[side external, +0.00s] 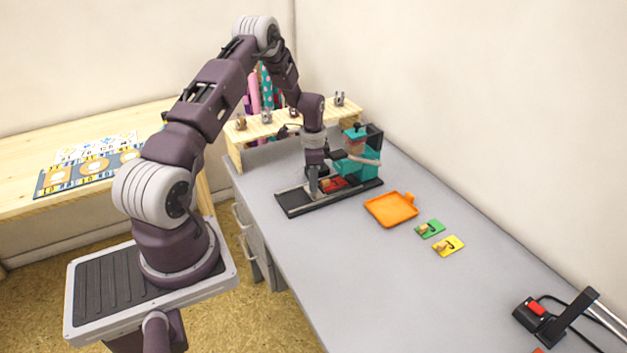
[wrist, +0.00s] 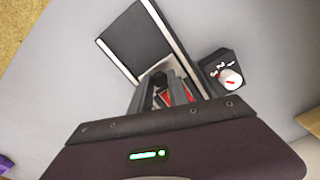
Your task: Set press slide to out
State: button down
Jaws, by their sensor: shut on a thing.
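The press (side external: 356,152) is teal with a black back and stands at the far end of a long dark base (side external: 295,200) with pale edge rails. The slide (side external: 334,184), with a red top, sits on this base, partly under the press head. My gripper (side external: 315,192) is low over the base at the slide's near end, shut on the slide. In the wrist view my gripper (wrist: 166,82) points at the base (wrist: 140,42), whose outer stretch is bare. Red parts of the slide (wrist: 164,96) show between the fingers. The exact grip is mostly hidden.
An orange tray (side external: 391,209) and green (side external: 430,229) and yellow (side external: 448,246) cards lie right of the press. A wooden shelf (side external: 290,125) stands behind. A black box with a white dial (wrist: 229,77) sits beside the base.

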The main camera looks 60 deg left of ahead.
jog(key=s, duration=0.9)
jog(key=c, duration=1.3)
grip_release()
jog(key=shift+o, duration=0.2)
notch_tip(320, 180, up, 7)
